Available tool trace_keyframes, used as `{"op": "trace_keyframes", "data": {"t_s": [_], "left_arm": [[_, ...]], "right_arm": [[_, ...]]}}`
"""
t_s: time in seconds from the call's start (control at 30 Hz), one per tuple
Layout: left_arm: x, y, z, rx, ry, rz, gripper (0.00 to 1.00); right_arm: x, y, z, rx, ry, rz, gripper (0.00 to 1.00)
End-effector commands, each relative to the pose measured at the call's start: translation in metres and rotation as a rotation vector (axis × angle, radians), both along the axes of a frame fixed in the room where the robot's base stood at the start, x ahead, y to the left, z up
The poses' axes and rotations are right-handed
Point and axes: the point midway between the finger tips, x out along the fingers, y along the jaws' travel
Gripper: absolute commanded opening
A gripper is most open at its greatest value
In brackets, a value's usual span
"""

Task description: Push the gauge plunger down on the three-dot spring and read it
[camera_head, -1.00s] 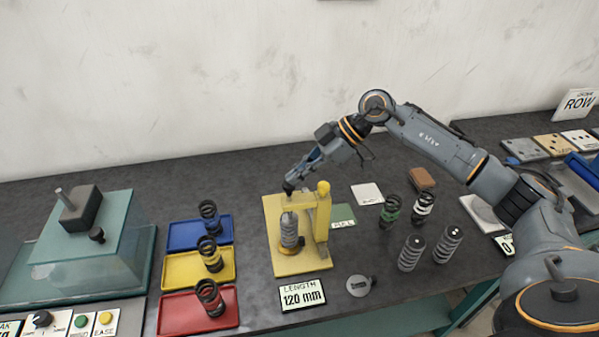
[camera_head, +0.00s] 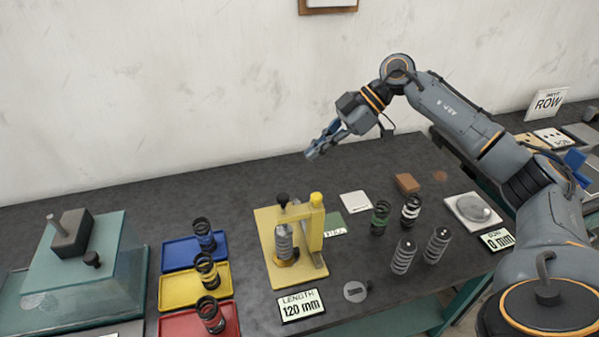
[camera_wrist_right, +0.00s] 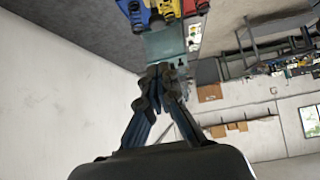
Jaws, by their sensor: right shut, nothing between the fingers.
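The yellow gauge (camera_head: 315,262) stands mid-table with a grey spring (camera_head: 284,243) upright in it, under the black-knobbed plunger (camera_head: 282,199). I cannot make out any dots on this spring. The length display (camera_head: 300,306) in front reads 120 mm. My right gripper (camera_head: 312,153) is in the air up and behind the gauge, apart from the plunger. Its fingers (camera_wrist_right: 158,72) are shut and empty in the right wrist view. My left gripper is not in view.
Blue, yellow (camera_head: 194,286) and red trays, each with a dark spring, lie left of the gauge. Several loose springs (camera_head: 404,256) stand to the right. A teal block stand (camera_head: 85,268) is at far left.

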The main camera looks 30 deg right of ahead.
Motion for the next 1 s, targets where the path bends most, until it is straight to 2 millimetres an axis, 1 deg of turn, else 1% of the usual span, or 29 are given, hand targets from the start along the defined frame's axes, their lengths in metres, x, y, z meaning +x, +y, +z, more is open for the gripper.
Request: {"op": "trace_keyframes", "data": {"t_s": [0.03, 0.1, 0.2, 0.5, 1.0], "left_arm": [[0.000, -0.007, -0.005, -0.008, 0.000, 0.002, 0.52], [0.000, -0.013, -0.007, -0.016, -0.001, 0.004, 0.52], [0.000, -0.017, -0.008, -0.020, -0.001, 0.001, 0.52], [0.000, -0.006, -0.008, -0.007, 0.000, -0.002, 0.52], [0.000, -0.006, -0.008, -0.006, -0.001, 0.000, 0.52]], "right_arm": [[0.000, -0.006, 0.005, 0.000, -0.004, -0.002, 0.00], [-0.002, -0.011, 0.010, 0.001, -0.003, -0.002, 0.00], [-0.003, -0.015, 0.016, 0.001, -0.002, 0.000, 0.00], [-0.004, -0.016, 0.019, 0.002, -0.001, 0.001, 0.00], [-0.004, -0.016, 0.018, 0.002, -0.001, 0.001, 0.00]]}}
